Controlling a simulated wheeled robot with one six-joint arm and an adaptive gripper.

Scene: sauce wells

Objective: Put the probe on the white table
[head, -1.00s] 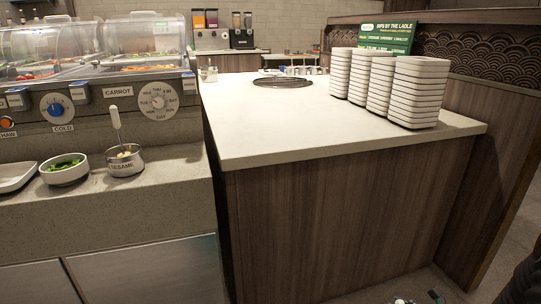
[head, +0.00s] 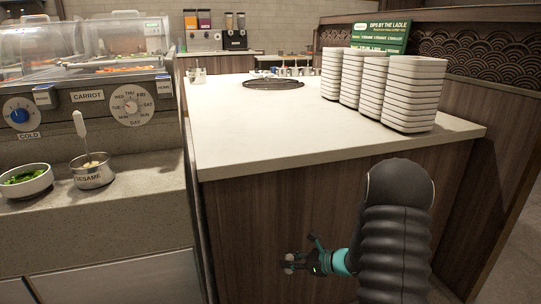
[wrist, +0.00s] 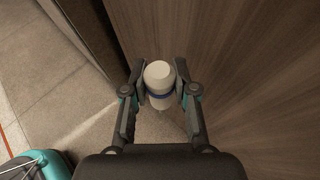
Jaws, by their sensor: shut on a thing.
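The probe (wrist: 158,80) is a white, rounded cylinder with a blue band in the wrist view. My gripper (wrist: 160,84) is shut on it, with one finger on each side. Its lower end is hard to make out. In the head view my gripper (head: 291,263) is low in front of the wood-panelled side of the white table, below its top. The white table (head: 265,125) has a pale, flat top with a wide bare area at its front and middle.
Several stacks of white dishes (head: 410,95) stand at the table's right, before a green sign (head: 380,36). A dark round grate (head: 273,84) lies farther back. On the left counter stand a sesame pot (head: 92,171) and a bowl of greens (head: 25,181).

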